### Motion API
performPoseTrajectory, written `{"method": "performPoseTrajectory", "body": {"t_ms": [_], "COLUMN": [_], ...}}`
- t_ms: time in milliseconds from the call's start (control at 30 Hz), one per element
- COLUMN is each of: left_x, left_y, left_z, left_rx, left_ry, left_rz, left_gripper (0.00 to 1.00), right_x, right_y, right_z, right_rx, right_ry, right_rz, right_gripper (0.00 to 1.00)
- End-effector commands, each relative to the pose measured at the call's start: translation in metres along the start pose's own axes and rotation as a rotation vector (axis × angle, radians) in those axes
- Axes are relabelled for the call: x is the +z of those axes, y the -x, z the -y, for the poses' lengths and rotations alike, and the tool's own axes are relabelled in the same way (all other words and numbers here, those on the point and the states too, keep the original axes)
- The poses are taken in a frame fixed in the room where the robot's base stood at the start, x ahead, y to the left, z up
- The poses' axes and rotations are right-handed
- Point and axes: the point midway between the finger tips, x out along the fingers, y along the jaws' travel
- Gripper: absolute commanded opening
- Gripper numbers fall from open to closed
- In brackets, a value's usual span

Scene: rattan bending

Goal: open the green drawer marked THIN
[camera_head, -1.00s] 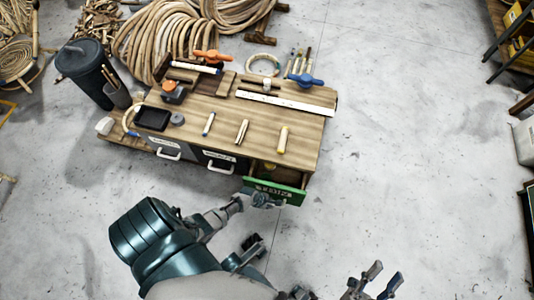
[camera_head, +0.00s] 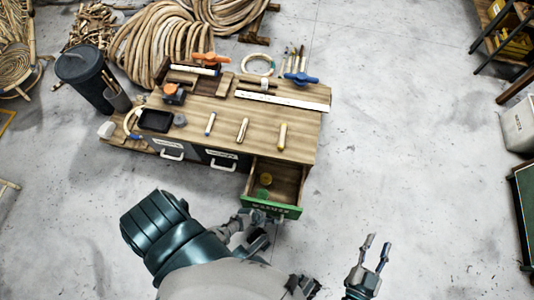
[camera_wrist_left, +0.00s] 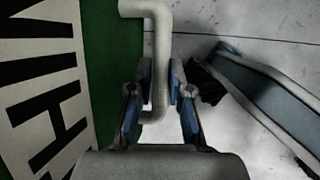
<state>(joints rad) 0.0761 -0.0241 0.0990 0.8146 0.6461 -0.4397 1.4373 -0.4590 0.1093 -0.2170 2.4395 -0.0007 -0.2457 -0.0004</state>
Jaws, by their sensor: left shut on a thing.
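In the left wrist view the green front (camera_wrist_left: 104,60) carries big black letters on a pale label. My left gripper (camera_wrist_left: 160,88) is shut on the drawer's pale handle (camera_wrist_left: 159,45), with blue-padded fingers on both sides of the bar. In the head view the left fingers are mostly hidden at the drawer front. My right gripper (camera_head: 375,254) is open and empty over the floor at the lower right.
The wooden workbench (camera_head: 262,126) holds short sticks, clamps and a black tray (camera_head: 155,120). Two closed drawers with white handles (camera_head: 222,166) are left of the green one. A dark bin (camera_head: 84,77) stands at left. The floor right of the bench is clear.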

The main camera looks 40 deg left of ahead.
Motion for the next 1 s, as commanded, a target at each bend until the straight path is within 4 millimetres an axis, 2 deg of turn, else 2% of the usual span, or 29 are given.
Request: {"method": "performPoseTrajectory", "body": {"t_ms": [167, 200, 267, 667, 867, 1000], "left_x": [-0.001, -0.001, -0.001, 0.000, 0.000, 0.000], "left_y": [0.000, 0.000, 0.000, 0.003, 0.022, 0.045], "left_z": [-0.001, -0.001, -0.001, 0.000, 0.000, 0.001], "left_rx": [0.001, 0.001, 0.001, 0.001, 0.002, 0.002], "left_ry": [0.000, 0.000, 0.000, 0.000, 0.000, 0.002], "left_rz": [-0.001, -0.001, -0.001, 0.001, 0.002, 0.001], "left_gripper": [0.00, 0.28, 0.43, 0.43, 0.43, 0.43], "right_x": [0.000, 0.000, 0.000, 0.000, 0.000, 0.000], "right_y": [-0.001, -0.001, -0.001, 0.000, 0.000, 0.000], "right_z": [0.000, 0.000, 0.000, 0.000, 0.000, 0.000], "right_rx": [0.000, 0.000, 0.000, 0.000, 0.000, 0.000], "right_ry": [0.000, 0.000, 0.000, 0.000, 0.000, 0.000], "right_rz": [0.000, 0.000, 0.000, -0.002, -0.002, -0.002], "right_gripper": [0.40, 0.40, 0.40, 0.40, 0.40, 0.40]}}
